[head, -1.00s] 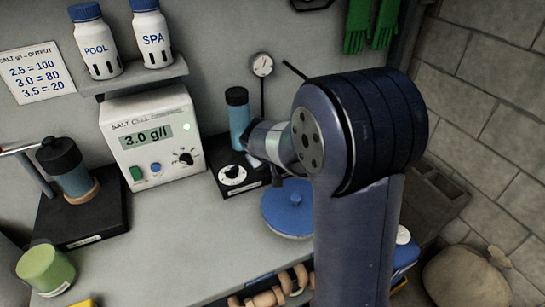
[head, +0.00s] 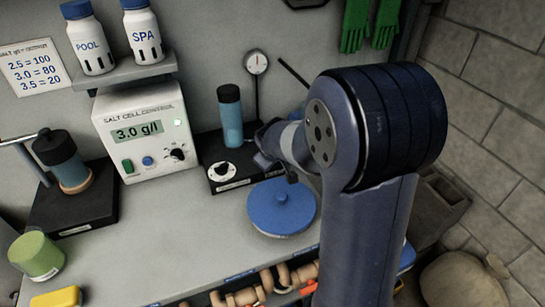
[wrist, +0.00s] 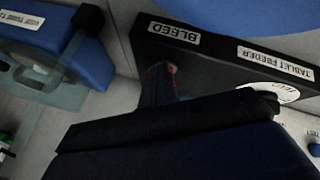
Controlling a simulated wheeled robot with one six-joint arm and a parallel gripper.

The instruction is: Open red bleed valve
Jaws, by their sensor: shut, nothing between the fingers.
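In the wrist view a small red part (wrist: 172,68), likely the red bleed valve, shows beside the BLEED label (wrist: 174,34) on the black base. Most of it is hidden behind my gripper (wrist: 157,86), whose dark fingers are shut and empty. I cannot tell whether they touch the red part. In the head view my gripper (head: 268,150) is just right of the teal feeder column (head: 231,120). The black feeder base (head: 217,187) carries a white dial (head: 222,173). My arm hides the base's right end, and the red valve does not show there.
The salt cell control box (head: 140,140) stands left of the feeder. A blue round lid (head: 282,208) lies in front. A gauge (head: 257,63) stands behind. A black stand (head: 75,205) and green cup (head: 36,255) are at left. Counter between them is clear.

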